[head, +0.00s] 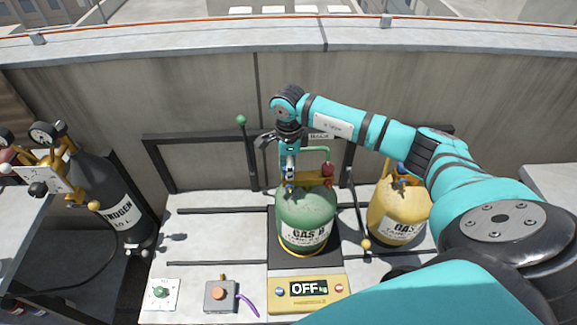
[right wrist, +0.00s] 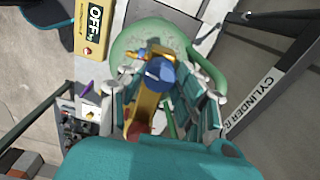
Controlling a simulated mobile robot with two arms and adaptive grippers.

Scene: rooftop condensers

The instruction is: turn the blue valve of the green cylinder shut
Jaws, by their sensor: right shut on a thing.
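The green cylinder (head: 305,218), labelled GAS B, stands upright on a dark scale plate behind a yellow panel. Its green top (right wrist: 150,35) also shows in the right wrist view. My right gripper (head: 289,172) points down over the cylinder's top. In the right wrist view the blue valve (right wrist: 159,74) sits on a brass fitting between the fingers of my right gripper (right wrist: 162,90), which is shut on it. In the head view the gripper mostly hides the valve. How far the valve is turned cannot be told. My left gripper is out of view.
A yellow cylinder (head: 397,213) stands close on the right. A black nitrogen cylinder (head: 112,200) with gauges is at the left. The yellow scale panel (head: 308,301) reads OFF. A grey box (head: 220,297) with an orange button is at the front.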

